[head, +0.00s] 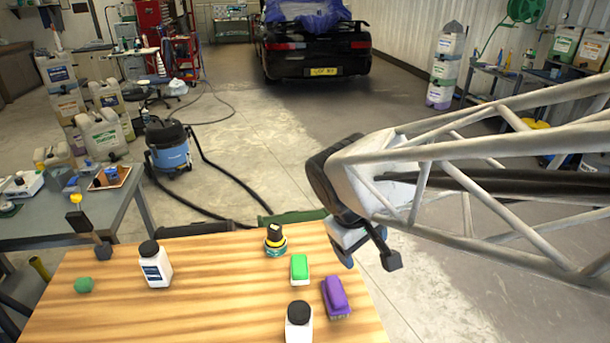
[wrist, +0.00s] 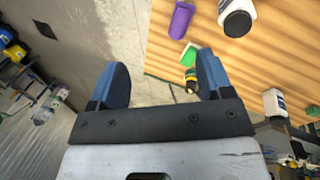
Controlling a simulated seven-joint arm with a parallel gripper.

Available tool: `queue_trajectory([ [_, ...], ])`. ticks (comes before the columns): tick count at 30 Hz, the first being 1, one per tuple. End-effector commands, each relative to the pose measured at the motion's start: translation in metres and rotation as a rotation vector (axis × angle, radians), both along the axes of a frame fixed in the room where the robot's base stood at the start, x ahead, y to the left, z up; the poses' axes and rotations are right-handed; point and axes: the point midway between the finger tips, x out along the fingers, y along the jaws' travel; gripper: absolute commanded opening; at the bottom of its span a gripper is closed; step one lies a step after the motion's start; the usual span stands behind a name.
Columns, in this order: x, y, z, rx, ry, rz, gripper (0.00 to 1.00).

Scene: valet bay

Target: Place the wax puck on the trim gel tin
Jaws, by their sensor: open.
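A small dark green lump (head: 83,285), perhaps the wax puck, lies at the left of the wooden table (head: 215,300). A short round black, yellow and teal item (head: 275,241), perhaps the trim gel tin, stands near the table's far edge; I cannot tell if it is one piece or stacked. It also shows in the wrist view (wrist: 191,76). My gripper (head: 367,253) is beyond the table's right edge, above the floor. In the wrist view my gripper (wrist: 164,76) has its blue fingers wide apart, with nothing between them.
A green-topped block (head: 299,268), a purple brush-like block (head: 335,296) and a white bottle (head: 298,323) stand on the right of the table. Another white bottle (head: 156,266) stands left of centre. The table's middle is clear. A blue vacuum (head: 169,150) stands on the floor behind.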

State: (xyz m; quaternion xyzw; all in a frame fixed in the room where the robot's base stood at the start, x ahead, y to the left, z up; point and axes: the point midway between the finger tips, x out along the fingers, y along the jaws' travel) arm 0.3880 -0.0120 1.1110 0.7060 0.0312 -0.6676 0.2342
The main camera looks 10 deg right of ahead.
Motion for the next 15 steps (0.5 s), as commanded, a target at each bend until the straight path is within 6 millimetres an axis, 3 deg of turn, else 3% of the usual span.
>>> queue_trajectory([
  [6,-0.044,0.001,0.017,0.178,-0.101,-0.207,0.73],
  [15,-0.071,0.007,0.026,0.316,-0.173,-0.354,0.73],
])
